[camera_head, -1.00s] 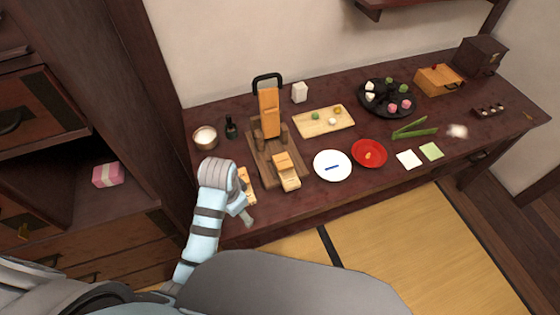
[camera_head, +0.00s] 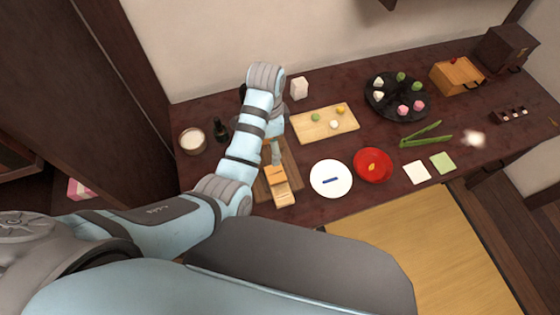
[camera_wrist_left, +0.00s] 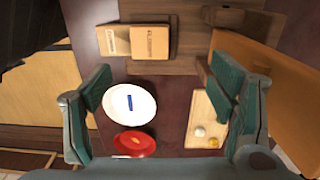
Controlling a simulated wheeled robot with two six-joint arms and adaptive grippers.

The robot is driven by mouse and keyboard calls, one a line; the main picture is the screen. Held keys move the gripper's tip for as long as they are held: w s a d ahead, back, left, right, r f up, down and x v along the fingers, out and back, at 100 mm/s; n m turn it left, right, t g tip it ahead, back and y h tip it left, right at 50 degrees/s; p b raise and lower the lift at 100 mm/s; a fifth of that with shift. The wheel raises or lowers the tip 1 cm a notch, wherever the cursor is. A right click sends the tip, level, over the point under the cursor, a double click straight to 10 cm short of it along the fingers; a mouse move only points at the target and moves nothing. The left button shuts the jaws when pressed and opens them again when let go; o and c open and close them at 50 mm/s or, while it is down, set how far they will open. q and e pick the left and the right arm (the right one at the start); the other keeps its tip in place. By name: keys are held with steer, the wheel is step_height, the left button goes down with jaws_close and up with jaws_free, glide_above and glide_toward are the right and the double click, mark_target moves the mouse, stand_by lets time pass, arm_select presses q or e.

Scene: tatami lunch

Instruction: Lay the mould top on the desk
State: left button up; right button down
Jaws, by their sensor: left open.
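Two wooden mould pieces lie at the front of a brown press board (camera_head: 291,163): an orange-brown block (camera_head: 276,175) and a paler one (camera_head: 284,196) before it. I cannot tell which is the mould top. In the left wrist view the darker block (camera_wrist_left: 151,42) has dark lettering and sits beside the paler block (camera_wrist_left: 115,40). My left gripper (camera_head: 275,158) is open over the board, behind the blocks. In the wrist view its fingers (camera_wrist_left: 163,92) are wide apart, with an orange wooden lever (camera_wrist_left: 285,85) close by the right finger. My right gripper is out of view.
On the desk (camera_head: 330,95), a white plate (camera_head: 318,178) and red plate (camera_head: 371,174) stand right of the board. Behind is a pale tray (camera_head: 345,118). A candle (camera_head: 193,141) and dark bottle (camera_head: 220,130) stand left.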

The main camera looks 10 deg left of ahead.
arm_select(q)
steer(key=b, duration=0.2)
glide_above(271, 175)
step_height(271, 175, down, 7)
steer(key=shift+f, duration=0.1)
steer(key=f, duration=0.2)
steer(key=f+b, duration=0.1)
steer(key=f, duration=0.2)
steer(key=shift+w+f, duration=0.2)
steer(key=shift+f, duration=0.15)
steer(key=shift+s+r, duration=0.1)
steer(key=shift+s, duration=0.05)
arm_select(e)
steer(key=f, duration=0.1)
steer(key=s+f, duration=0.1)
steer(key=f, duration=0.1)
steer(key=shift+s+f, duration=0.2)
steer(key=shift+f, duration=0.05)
arm_select(q)
steer(key=shift+c, duration=0.8)
steer(key=c, duration=1.1)
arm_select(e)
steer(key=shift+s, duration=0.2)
